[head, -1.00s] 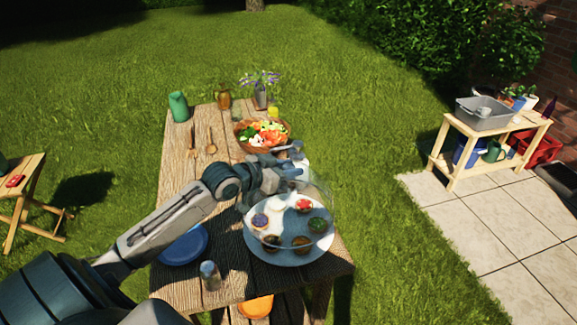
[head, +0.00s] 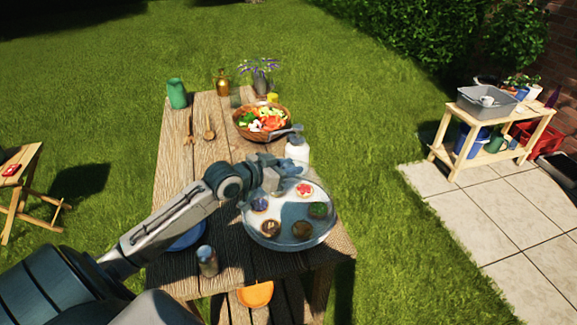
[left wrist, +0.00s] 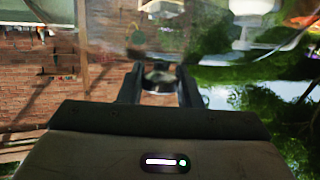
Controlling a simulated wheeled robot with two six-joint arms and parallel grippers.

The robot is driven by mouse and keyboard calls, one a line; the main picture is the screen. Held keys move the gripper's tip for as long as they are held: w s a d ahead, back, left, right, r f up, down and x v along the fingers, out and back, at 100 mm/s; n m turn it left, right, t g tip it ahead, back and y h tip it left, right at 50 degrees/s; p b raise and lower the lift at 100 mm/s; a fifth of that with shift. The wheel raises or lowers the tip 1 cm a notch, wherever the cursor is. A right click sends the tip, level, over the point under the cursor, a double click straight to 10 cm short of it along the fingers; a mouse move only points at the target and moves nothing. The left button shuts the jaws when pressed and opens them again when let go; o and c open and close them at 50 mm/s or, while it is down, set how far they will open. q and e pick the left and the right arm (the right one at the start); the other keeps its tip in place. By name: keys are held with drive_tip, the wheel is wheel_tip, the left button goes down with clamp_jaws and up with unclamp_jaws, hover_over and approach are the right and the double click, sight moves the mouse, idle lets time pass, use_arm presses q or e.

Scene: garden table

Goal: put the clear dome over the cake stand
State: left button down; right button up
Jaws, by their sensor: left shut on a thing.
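The cake stand (head: 284,241) is a round pale plate near the front right of the wooden table, with several cupcakes on it. The clear dome (head: 282,207) is over the stand and the cupcakes show through it. Its outline nearly matches the plate's rim; I cannot tell whether it touches the plate. My left gripper (head: 276,173) is at the top of the dome, shut on its knob. In the left wrist view the knob (left wrist: 159,76) sits between the two fingers, with blurred clear dome beyond. My right gripper is not in view.
A white jar (head: 297,152) stands just behind the dome, with a salad bowl (head: 263,122) farther back. A metal shaker (head: 207,261) and a blue plate (head: 187,236) are left of the stand. The table's right edge is close to the stand.

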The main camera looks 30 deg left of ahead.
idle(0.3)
use_arm(q)
drive_tip(key=shift+f+b, duration=0.3)
drive_tip(key=shift+f, duration=0.1)
idle(0.3)
drive_tip(key=c, duration=1)
unclamp_jaws()
drive_tip(key=shift+o, duration=0.2)
drive_tip(key=shift+s, duration=0.15)
